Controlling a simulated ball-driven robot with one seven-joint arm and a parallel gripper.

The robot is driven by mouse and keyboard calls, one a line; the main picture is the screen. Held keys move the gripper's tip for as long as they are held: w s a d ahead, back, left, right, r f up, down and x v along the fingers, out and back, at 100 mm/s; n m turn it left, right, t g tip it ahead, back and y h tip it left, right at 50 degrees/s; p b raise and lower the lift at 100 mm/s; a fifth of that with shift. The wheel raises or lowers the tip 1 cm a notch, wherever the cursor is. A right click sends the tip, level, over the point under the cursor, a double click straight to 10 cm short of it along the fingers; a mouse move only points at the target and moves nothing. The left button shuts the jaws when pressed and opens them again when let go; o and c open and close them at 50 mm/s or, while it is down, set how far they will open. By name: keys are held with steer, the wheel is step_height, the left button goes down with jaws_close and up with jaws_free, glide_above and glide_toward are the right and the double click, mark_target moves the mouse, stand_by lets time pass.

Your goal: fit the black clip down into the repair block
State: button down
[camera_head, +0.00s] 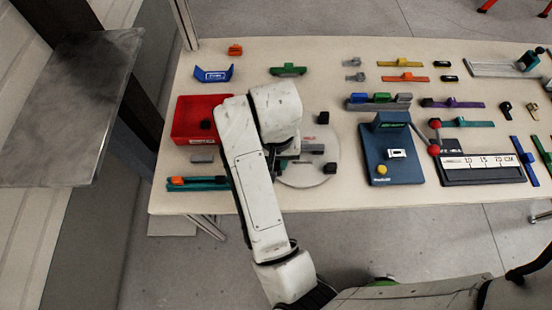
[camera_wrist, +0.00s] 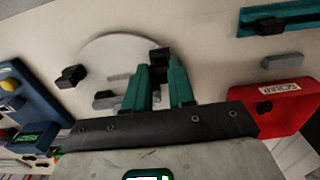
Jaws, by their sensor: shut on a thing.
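My gripper (camera_wrist: 158,70) has teal fingers, shut on a black clip (camera_wrist: 160,54) that shows at and between the fingertips. In the head view my arm mostly covers the gripper (camera_head: 288,156). It is over the left part of a round pale plate (camera_head: 300,178); the plate also shows in the wrist view (camera_wrist: 115,45). A grey block (camera_head: 313,147) lies on the plate, and in the wrist view (camera_wrist: 110,102) it is left of the fingers. It may be the repair block; I cannot tell for sure. The clip appears apart from it.
Other black pieces lie at the plate's right side (camera_head: 330,168) and above it (camera_head: 323,117). A red tray (camera_head: 185,137) stands left of my arm with a small black piece in it. A blue fixture (camera_head: 405,165) stands to the right. A teal rail (camera_head: 198,187) lies near the front edge.

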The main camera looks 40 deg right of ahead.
steer(key=shift+f+b, duration=1.2)
steer(key=shift+b, duration=0.05)
stand_by(0.6)
steer(key=c, duration=0.9)
jaws_free()
steer(key=shift+o, duration=0.2)
steer(key=shift+r, duration=0.1)
step_height(320, 180, up, 11)
steer(key=p, duration=0.4)
